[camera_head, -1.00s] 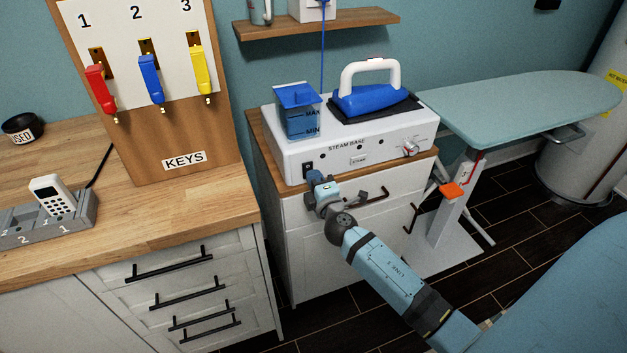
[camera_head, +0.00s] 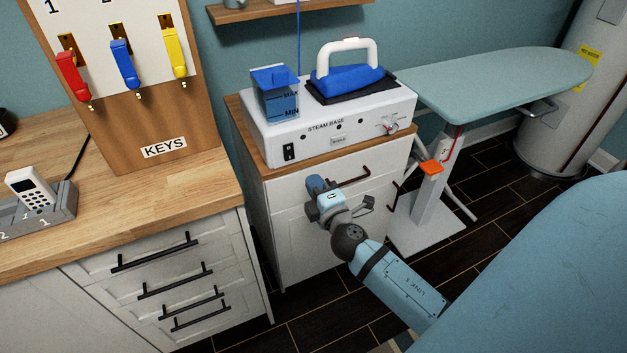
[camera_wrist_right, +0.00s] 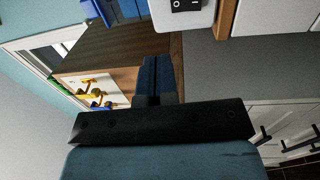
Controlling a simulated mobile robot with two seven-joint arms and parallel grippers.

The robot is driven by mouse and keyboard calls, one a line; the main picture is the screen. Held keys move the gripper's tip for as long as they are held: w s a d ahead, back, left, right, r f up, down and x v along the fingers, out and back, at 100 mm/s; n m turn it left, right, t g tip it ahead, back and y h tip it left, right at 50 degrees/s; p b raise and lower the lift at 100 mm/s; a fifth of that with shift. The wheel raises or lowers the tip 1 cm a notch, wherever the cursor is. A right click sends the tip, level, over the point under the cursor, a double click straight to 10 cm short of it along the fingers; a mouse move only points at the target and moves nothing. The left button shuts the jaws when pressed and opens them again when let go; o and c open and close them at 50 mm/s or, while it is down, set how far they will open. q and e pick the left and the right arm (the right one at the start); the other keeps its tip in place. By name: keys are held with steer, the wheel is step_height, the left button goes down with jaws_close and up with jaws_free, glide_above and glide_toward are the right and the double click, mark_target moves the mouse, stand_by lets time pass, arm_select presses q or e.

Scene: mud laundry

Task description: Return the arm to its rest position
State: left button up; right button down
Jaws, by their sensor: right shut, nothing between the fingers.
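My right arm comes in from the lower right in the head view. Its gripper (camera_head: 316,186) is in front of the small white cabinet, a little below the steam base (camera_head: 330,133), and looks apart from both. In the right wrist view the two blue fingers (camera_wrist_right: 158,78) are together with nothing between them. The black rocker switch (camera_head: 289,151) on the steam base shows to the left above the gripper; it also shows at the top of the right wrist view (camera_wrist_right: 186,4). My left gripper is not in view.
The white cabinet (camera_head: 300,225) with black handles stands close behind the gripper. The wooden counter (camera_head: 120,200) with the key board (camera_head: 165,120) is at left. The ironing board (camera_head: 490,85) is at right. Dark floor (camera_head: 340,310) lies open below the arm.

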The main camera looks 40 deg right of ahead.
stand_by(0.3)
steer(key=s+a+f+m+g+y, duration=0.8)
steer(key=s+a+f+m, duration=0.6)
steer(key=s+a, duration=0.35)
arm_select(q)
step_height(320, 180, up, 14)
steer(key=s+a+p, duration=0.1)
steer(key=p, duration=1.7)
steer(key=shift+a+r, duration=0.15)
steer(key=shift+r, duration=0.05)
arm_select(e)
step_height(320, 180, up, 14)
steer(key=s+d+n, duration=0.1)
steer(key=shift+d+f+n+h, duration=0.25)
steer(key=shift+d+n+h, duration=0.05)
arm_select(q)
steer(key=shift+r, duration=0.15)
